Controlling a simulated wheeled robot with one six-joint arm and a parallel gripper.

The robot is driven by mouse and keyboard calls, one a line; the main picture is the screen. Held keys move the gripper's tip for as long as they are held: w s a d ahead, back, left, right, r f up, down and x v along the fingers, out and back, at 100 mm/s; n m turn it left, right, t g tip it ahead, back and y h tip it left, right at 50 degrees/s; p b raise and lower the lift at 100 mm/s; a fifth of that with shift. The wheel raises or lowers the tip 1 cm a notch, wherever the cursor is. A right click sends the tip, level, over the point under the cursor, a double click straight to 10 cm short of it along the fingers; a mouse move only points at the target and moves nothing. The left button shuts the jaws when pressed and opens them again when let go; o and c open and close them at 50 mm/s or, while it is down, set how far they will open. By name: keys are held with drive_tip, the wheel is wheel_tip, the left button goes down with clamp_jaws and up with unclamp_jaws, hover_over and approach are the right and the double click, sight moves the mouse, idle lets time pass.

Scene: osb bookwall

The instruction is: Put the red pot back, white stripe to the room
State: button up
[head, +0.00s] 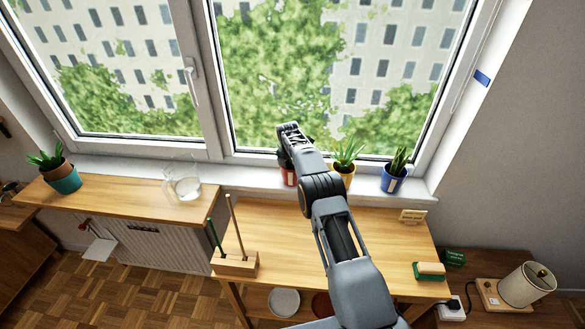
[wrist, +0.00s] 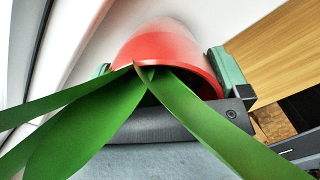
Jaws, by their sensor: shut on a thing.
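The red pot (head: 286,174) is at the window sill, left of the yellow pot, partly hidden behind my arm. A small pale patch, which looks like the white stripe, shows on its room-facing side. In the wrist view the red pot (wrist: 175,48) fills the space between the green-padded fingers of my gripper (wrist: 168,76), which is shut on it. Long green leaves cross that view, and no stripe shows there. In the head view my arm hides the fingers. I cannot tell whether the pot's base touches the sill (head: 232,171).
A yellow pot (head: 342,171) stands close on the right, then a blue pot (head: 393,181). A glass jug (head: 183,182) and a teal pot (head: 66,181) are at the left. A wooden block with sticks (head: 235,263), a small card (head: 412,216) and a sponge (head: 430,271) lie on the desk.

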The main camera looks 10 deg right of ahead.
drive_tip(key=o, duration=0.9)
drive_tip(key=shift+f, duration=0.15)
